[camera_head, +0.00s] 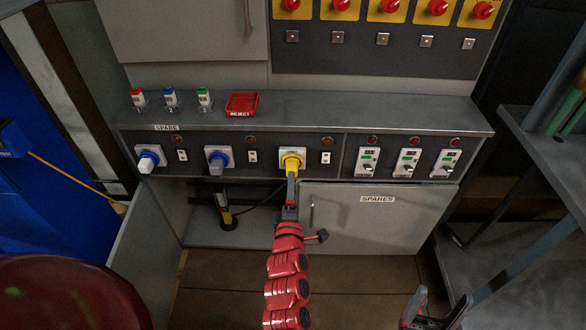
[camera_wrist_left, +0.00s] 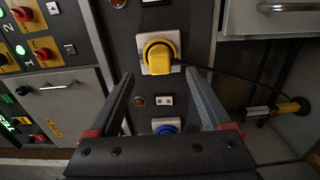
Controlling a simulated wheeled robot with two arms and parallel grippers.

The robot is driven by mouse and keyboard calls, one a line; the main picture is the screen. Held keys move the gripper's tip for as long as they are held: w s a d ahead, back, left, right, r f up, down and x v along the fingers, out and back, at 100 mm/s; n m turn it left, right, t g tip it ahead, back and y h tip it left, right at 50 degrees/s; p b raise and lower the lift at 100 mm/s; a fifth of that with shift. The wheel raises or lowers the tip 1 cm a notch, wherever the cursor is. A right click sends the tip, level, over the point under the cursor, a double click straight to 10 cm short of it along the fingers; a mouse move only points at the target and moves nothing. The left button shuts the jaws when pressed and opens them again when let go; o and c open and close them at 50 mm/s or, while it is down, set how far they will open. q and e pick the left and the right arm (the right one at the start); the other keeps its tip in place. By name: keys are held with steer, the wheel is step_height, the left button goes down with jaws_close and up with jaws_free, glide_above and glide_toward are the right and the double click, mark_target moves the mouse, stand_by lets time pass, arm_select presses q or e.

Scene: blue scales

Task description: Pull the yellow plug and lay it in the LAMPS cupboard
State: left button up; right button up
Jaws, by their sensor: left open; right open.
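The yellow plug (camera_head: 291,163) sits in the third socket from the left on the dark front panel; it also shows in the left wrist view (camera_wrist_left: 159,57). A dark cable runs from it into the open cupboard (camera_head: 200,236). My left gripper (camera_head: 291,184) is open just in front of the plug. In the left wrist view, its fingers (camera_wrist_left: 158,78) point toward the plug, one toward each side, with nothing held. My right gripper (camera_head: 425,308) is open and empty at the bottom right. No LAMPS label is readable; the open cupboard's door is swung left.
A yellow-and-black lamp (camera_head: 227,217) stands in the open cupboard. The SPARES cupboard (camera_head: 375,225) is shut. A red REJECT tray (camera_head: 242,104) and small coloured-top items (camera_head: 170,99) stand on the ledge.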

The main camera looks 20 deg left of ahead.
arm_select(q)
steer(key=shift+b+x, duration=1.45)
steer(key=shift+x, duration=2)
jaws_close()
steer(key=shift+s, duration=0.1)
steer(key=p+v, duration=0.2)
steer(key=v, duration=0.4)
steer(key=shift+a, duration=0.1)
